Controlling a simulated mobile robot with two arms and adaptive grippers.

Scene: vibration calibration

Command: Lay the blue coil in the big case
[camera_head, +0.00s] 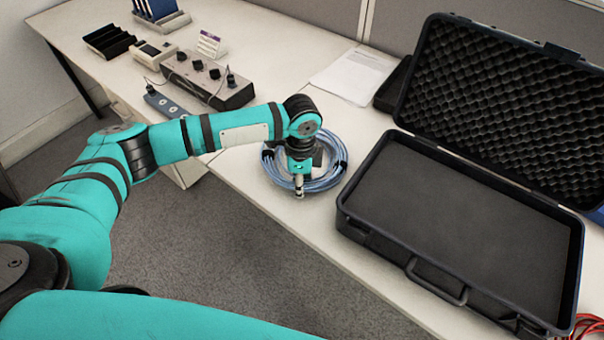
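The blue coil (329,177) is a ring of pale blue cable with dark ties, lying on the white table left of the big case. The big case (455,220) is black and open, with a flat dark foam bed that is empty and egg-crate foam in its raised lid (500,95). My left gripper (299,192) points down over the coil's near-left side. The gripper body hides part of the coil, and I cannot tell whether its fingers are open, or whether they touch the cable. My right gripper is not in view.
A grey control box (207,80) with knobs, a blue-grey power strip (167,103) and a black tray (108,41) stand on the table at the left. White paper (352,76) lies behind the coil. Red cable (588,326) shows at the lower right corner.

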